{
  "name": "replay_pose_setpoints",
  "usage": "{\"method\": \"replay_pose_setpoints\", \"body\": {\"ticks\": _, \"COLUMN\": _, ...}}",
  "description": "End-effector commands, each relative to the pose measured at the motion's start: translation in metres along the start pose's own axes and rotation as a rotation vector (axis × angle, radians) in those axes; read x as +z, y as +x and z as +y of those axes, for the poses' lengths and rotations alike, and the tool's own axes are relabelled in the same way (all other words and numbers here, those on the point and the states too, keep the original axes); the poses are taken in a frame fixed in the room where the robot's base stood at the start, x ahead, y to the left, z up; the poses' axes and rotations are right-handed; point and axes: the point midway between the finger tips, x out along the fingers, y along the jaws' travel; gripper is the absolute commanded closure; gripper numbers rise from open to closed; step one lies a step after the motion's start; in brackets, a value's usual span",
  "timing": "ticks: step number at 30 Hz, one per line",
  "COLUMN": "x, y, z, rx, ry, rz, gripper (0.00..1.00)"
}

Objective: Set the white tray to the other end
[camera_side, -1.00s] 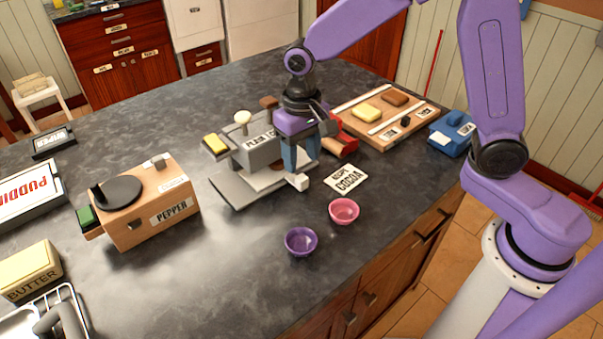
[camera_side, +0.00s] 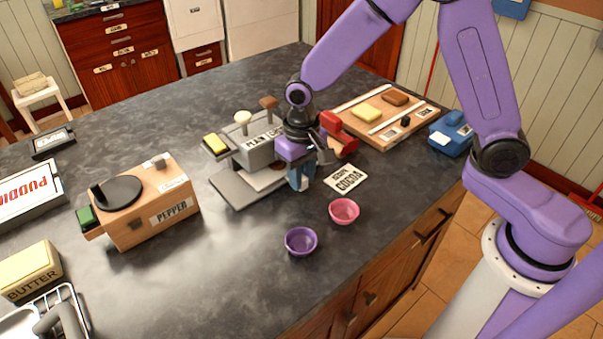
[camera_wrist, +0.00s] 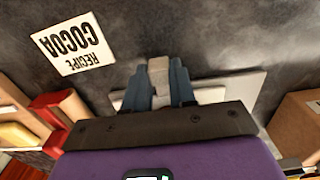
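The white tray (camera_side: 240,190) is a flat pale plate under the grey box of a small machine (camera_side: 258,150). It sticks out at the front and left, and part shows in the wrist view (camera_wrist: 238,86). A pale block-shaped handle (camera_wrist: 158,70) is at its right end. My gripper (camera_side: 301,187) is low at that end, its blue fingers (camera_wrist: 159,82) on either side of the handle. They look closed against it, with no clear gap. In the side view my fingers hide the handle.
A recipe cocoa card (camera_side: 345,179), a pink bowl (camera_side: 344,210) and a purple bowl (camera_side: 300,241) lie in front. A wooden pepper box (camera_side: 155,205) stands left. A red part (camera_side: 338,130) and wooden board (camera_side: 385,115) are behind right. The counter between the pepper box and tray is clear.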

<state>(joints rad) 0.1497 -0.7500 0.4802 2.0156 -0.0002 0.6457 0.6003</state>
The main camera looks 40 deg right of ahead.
Motion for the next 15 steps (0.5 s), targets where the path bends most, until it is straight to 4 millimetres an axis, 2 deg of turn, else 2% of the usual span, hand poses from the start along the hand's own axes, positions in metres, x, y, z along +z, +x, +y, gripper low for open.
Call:
{"method": "replay_pose_setpoints", "body": {"ticks": 5, "x": 0.000, "y": 0.000, "z": -0.008, "rx": 0.000, "ry": -0.003, "rz": 0.000, "gripper": 1.00}}
{"method": "replay_pose_setpoints", "body": {"ticks": 12, "x": 0.000, "y": 0.000, "z": -0.046, "rx": -0.001, "ry": -0.003, "rz": 0.000, "gripper": 1.00}}
{"method": "replay_pose_setpoints", "body": {"ticks": 15, "x": 0.000, "y": 0.000, "z": -0.056, "rx": -0.001, "ry": -0.002, "rz": 0.000, "gripper": 1.00}}
